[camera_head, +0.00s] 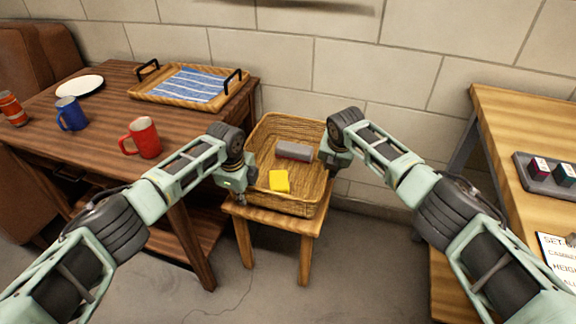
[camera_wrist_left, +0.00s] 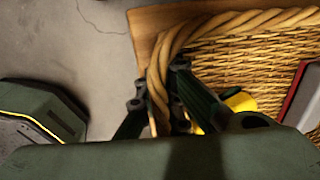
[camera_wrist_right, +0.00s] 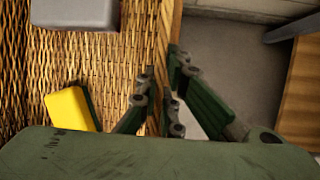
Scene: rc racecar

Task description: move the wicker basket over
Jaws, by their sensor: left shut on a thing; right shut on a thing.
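The wicker basket (camera_head: 300,206) sits on a small wooden stool (camera_head: 272,222) between the two tables. Inside it lie a yellow block (camera_head: 279,181) and a grey block (camera_head: 294,151). My left gripper (camera_head: 240,190) is shut on the basket's left rim; in the left wrist view its fingers (camera_wrist_left: 165,105) straddle the woven rim (camera_wrist_left: 200,32). My right gripper (camera_head: 330,165) is shut on the basket's right rim; in the right wrist view its fingers (camera_wrist_right: 160,95) pinch the wall, with the yellow block (camera_wrist_right: 70,108) inside nearby. The fingertips are partly hidden in the head view.
A dark wooden table (camera_head: 100,125) at left holds a tray (camera_head: 160,95) with a striped cloth, a red mug (camera_head: 143,137), a blue mug (camera_head: 71,113) and a plate (camera_head: 80,85). A lighter wooden table (camera_head: 520,125) stands at right. Bare floor (camera_head: 350,260) lies between.

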